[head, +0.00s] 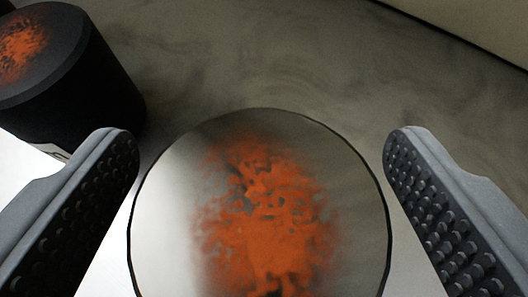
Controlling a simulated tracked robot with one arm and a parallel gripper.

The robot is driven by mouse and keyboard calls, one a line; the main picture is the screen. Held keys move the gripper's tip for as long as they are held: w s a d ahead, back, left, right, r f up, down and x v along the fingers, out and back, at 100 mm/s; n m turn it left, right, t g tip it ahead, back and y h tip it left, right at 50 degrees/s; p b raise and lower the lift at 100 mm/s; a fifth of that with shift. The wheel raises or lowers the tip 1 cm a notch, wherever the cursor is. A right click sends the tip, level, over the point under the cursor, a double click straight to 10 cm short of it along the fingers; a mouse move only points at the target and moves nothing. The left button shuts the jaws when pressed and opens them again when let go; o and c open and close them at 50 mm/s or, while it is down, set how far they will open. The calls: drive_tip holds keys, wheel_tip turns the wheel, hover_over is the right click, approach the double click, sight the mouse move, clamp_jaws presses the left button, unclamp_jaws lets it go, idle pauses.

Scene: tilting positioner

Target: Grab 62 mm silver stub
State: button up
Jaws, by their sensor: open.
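A round, silver, mirror-like end face (170,215) with an orange, rust-like patch fills the lower middle of the head view. It looks like the silver stub, seen nearly end-on, and its lower edge is cut off by the frame. My gripper (262,165) is open. Whether the fingers are level with the stub's sides in depth is hard to tell.
A black cylinder (85,90) with an orange patch on its end stands at the upper left, close behind the left finger. A smudged grey-brown surface (270,50) lies behind and is clear at upper middle and right.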

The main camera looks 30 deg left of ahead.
drive_tip(key=shift+x, duration=0.85)
drive_tip(key=shift+r, duration=0.1)
drive_tip(key=c, duration=1.6)
